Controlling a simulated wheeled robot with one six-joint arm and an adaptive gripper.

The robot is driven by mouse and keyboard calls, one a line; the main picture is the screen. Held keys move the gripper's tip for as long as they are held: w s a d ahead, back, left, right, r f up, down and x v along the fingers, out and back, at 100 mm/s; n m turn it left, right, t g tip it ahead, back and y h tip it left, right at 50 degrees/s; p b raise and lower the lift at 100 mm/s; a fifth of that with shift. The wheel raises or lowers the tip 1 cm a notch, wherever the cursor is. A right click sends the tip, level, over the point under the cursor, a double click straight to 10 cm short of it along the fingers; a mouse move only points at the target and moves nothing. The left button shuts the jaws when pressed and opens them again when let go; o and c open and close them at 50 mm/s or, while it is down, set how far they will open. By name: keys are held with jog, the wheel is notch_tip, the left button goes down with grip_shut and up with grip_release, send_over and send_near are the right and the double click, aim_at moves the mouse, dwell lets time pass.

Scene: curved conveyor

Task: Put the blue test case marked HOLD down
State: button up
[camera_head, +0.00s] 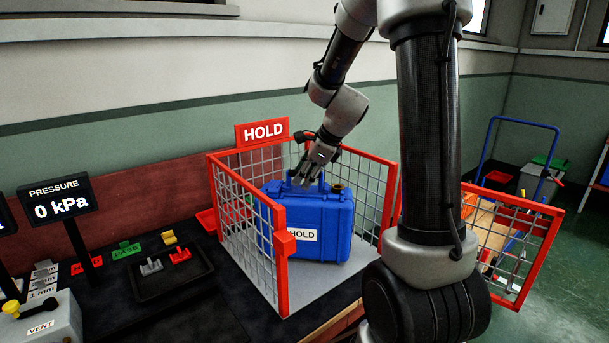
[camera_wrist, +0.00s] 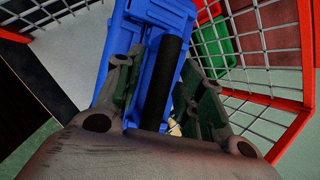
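The blue test case (camera_head: 325,220) stands upright on the grey floor of a red-framed mesh cage (camera_head: 258,285), under a red HOLD sign (camera_head: 262,132). Its front carries a white HOLD label. My gripper (camera_head: 308,178) is at the top of the case, around its handle. In the wrist view my gripper (camera_wrist: 157,85) has its two fingers apart, one on each side of the black handle grip (camera_wrist: 160,85). Strips of blue show between the grip and the fingers. The blue case (camera_wrist: 150,12) lies behind them. My arm hides part of the cage's right side.
The cage's mesh door (camera_head: 515,250) stands swung open at the right. To the left are a pressure display (camera_head: 58,198) reading 0 kPa, a black tray (camera_head: 165,272) with small coloured parts, and a VENT box (camera_head: 45,322). A blue-handled cart (camera_head: 520,160) stands behind.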

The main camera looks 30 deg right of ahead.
jog(key=v, duration=1.2)
jog(key=s+a+n+g+h, duration=0.1)
jog(key=s+a+n+h, duration=0.2)
jog(key=s+n, duration=2)
jog(key=shift+a+n, duration=0.4)
jog(key=shift+n, duration=0.2)
jog(key=shift+s+f, duration=0.1)
